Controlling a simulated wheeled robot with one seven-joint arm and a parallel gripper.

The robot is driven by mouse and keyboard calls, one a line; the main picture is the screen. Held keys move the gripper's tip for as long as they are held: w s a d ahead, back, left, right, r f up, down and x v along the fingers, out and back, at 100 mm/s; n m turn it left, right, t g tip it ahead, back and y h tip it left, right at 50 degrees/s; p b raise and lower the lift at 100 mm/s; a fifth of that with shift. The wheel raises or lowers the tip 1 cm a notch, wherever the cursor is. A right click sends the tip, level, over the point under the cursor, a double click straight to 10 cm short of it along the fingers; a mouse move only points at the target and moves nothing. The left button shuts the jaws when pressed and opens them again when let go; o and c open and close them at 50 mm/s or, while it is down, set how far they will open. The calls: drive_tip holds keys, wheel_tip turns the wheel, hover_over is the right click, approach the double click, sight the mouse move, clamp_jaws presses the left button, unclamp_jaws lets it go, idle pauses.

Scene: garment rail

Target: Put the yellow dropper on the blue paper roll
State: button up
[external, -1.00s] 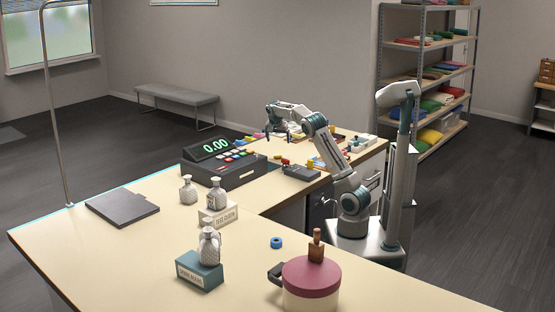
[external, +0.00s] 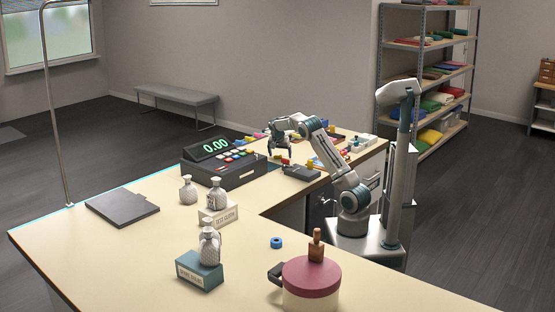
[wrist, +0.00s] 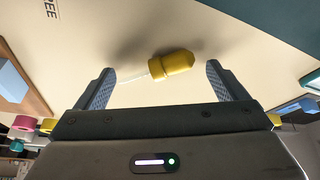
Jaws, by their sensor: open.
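The yellow dropper (wrist: 172,66) lies on the pale counter in the wrist view, with its thin clear tip toward the left. My gripper (wrist: 160,72) is open, one finger on each side of the dropper's picture position; I cannot tell how far above it the fingers are. In the external view my gripper (external: 281,147) points down beside the cash register, and the dropper cannot be made out. A blue cylinder (wrist: 300,107) shows at the right edge of the wrist view and a blue ring (external: 277,242) on the front counter; I cannot tell which is the blue paper roll.
The cash register (external: 223,162) and a card terminal (external: 301,171) stand close to my gripper. Several small coloured items lie on the counter behind. A pink roll (wrist: 25,122) shows at left in the wrist view. Bottles and a lidded pot (external: 311,284) stand on the front counter.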

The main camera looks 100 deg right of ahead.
drive_tip(key=c, duration=1.6)
drive_tip(key=shift+r, duration=0.15)
drive_tip(key=shift+r, duration=0.6)
wheel_tip(320, 180, up, 3)
drive_tip(key=shift+r, duration=0.1)
drive_tip(key=s+r, duration=0.2)
drive_tip(key=s, duration=0.2)
drive_tip(key=s+r+b, duration=0.1)
drive_tip(key=s+r, duration=0.1)
drive_tip(key=s, duration=0.1)
drive_tip(key=s+r, duration=0.2)
drive_tip(key=s, duration=0.2)
drive_tip(key=shift+s+a+r, duration=0.2)
drive_tip(key=shift+s+a, duration=0.1)
